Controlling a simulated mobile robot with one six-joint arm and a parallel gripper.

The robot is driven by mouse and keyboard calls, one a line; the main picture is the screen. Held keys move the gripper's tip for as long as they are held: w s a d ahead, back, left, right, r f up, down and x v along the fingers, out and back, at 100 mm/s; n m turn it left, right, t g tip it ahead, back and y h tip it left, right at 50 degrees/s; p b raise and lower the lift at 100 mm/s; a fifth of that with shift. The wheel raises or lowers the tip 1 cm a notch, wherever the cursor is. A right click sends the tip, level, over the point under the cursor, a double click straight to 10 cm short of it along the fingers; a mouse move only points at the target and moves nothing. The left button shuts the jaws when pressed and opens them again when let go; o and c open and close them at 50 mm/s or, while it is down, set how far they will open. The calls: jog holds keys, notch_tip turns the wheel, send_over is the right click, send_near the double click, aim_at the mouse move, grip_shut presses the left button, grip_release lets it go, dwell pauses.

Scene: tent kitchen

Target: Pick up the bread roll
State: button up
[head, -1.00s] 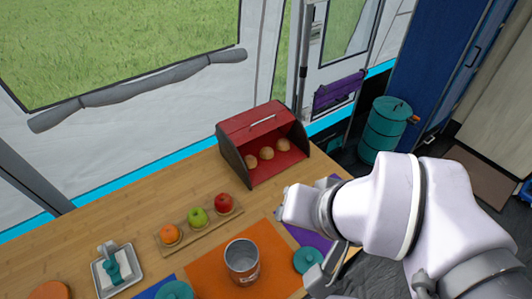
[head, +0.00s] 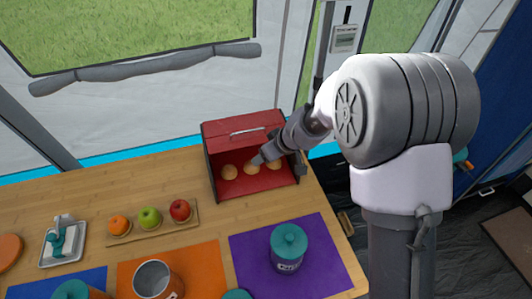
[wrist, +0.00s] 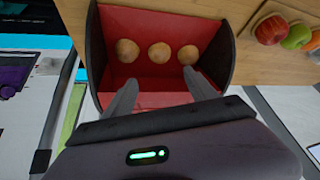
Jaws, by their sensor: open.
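Three round brown bread rolls lie in a row inside the open red bread box (head: 224,136). In the head view they are the left roll (head: 229,172), the middle roll (head: 251,168) and the right roll (head: 274,165), partly covered by my arm. In the wrist view the rolls (wrist: 159,51) lie just beyond the fingertips, on the red floor of the box. My gripper (wrist: 158,78) is open and empty at the box opening. Its two fingers point towards the row, apart from each other, with the middle roll roughly between their lines.
A wooden board (head: 154,225) with an orange, a green apple and a red apple is left of the box. A teal-lidded jar (head: 289,247) stands on a purple mat, and a metal can (head: 157,280) on an orange mat. Bare counter lies between them and the box.

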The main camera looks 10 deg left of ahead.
aim_at(252, 166)
jog(key=b+x, duration=0.1)
jog(key=x, duration=0.7)
jog(key=b+x, duration=0.1)
jog(key=x, duration=0.7)
jog(key=shift+s+d+f, duration=0.1)
jog(key=shift+f, duration=0.35)
jog(key=c, duration=1.1)
